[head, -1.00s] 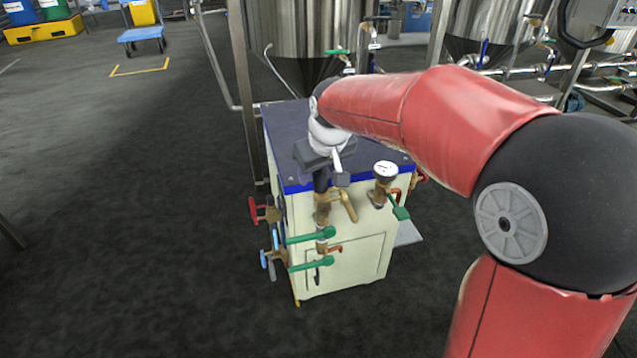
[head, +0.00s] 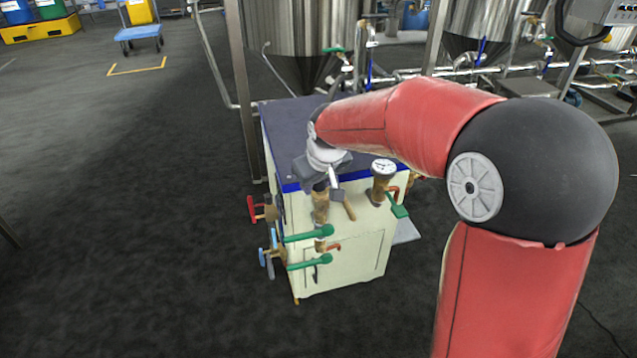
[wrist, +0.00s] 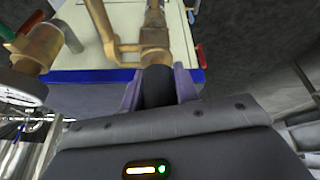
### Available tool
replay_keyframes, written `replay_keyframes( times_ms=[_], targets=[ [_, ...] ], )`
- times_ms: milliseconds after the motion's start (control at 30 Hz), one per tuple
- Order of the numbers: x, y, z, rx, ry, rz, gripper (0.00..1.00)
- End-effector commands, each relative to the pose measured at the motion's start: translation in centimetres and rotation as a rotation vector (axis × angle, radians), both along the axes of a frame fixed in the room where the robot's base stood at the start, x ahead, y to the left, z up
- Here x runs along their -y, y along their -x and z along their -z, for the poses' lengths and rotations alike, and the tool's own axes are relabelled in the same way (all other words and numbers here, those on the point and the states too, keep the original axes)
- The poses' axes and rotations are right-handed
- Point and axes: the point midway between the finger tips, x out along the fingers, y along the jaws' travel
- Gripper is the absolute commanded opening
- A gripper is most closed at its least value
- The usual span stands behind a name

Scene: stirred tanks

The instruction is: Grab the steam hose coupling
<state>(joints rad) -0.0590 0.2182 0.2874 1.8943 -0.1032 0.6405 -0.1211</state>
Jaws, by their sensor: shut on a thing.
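The steam hose coupling shows in the wrist view as a short dark cylinder (wrist: 158,88) at the end of a brass fitting (wrist: 155,40). My gripper's two purple-grey fingers stand on either side of it, shut on it. In the head view my gripper (head: 321,180) is low at the front edge of the cream cabinet (head: 345,255). There it hides the dark coupling, and the brass fitting (head: 321,207) shows just below it.
A pressure gauge (head: 383,168) stands close to the right of my gripper. Green-handled valves (head: 310,234), a red handle (head: 252,209) and blue handles (head: 263,257) stick out from the cabinet. Steel tanks (head: 300,40) stand behind.

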Motion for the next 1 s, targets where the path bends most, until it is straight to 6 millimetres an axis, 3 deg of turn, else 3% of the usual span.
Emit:
replay_keyframes(
  times_ms=[333,533,667,1000],
  targets=[
    [0.0,0.0,-0.2,0.002,-0.001,0.0,0.04],
    [0.0,-0.1,-1.8,0.005,0.0,0.0,0.04],
    [0.0,-0.1,-4.2,0.006,-0.002,0.0,0.04],
    [-0.1,-0.1,-13.7,0.007,-0.002,-0.001,0.04]
  ],
)
